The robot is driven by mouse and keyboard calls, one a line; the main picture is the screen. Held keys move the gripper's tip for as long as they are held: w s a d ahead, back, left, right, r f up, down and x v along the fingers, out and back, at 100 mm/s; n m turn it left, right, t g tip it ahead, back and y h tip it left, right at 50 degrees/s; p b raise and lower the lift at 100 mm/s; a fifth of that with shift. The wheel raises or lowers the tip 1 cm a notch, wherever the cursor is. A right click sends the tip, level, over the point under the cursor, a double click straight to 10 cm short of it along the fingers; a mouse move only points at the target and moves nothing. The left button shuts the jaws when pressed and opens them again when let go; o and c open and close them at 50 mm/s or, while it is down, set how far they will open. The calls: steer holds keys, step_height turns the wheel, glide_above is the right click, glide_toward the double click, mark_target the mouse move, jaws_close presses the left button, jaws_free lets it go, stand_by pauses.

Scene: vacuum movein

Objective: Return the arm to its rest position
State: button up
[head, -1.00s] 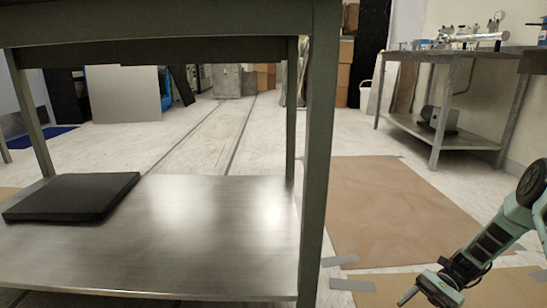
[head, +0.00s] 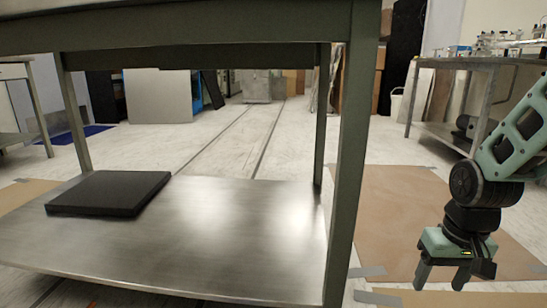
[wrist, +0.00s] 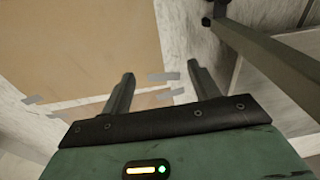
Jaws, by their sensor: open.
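My gripper (head: 441,277) hangs at the lower right of the head view, fingers pointing down. It is open, with nothing between its fingers. My green and black arm comes in from the right edge above it, bent at the black joint. In the wrist view, the two fingers of my gripper (wrist: 160,82) stand apart over the floor, with brown sheet and grey tape beyond them.
A metal table with a lower shelf (head: 230,235) fills the left and centre; a black flat slab (head: 108,192) lies on that shelf. Brown sheeting (head: 400,215) is taped to the floor on the right. Another workbench (head: 470,65) with clutter stands at the back right.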

steer(key=s+a+r+n+p, duration=0.3)
steer(key=s+a+r+p, duration=0.2)
steer(key=a+r+p, duration=0.4)
steer(key=s+a+r+n+p, duration=0.3)
steer(key=s+a+r+p, duration=0.2)
steer(key=r+p, duration=0.45)
steer(key=s+a+r+n+p, duration=0.3)
steer(key=s+a+r+p, duration=0.3)
steer(key=r, duration=0.5)
step_height(320, 180, up, 35)
steer(key=w+p, duration=0.1)
steer(key=p, duration=3.5)
steer(key=shift+r+g, duration=0.2)
steer(key=shift+g, duration=0.2)
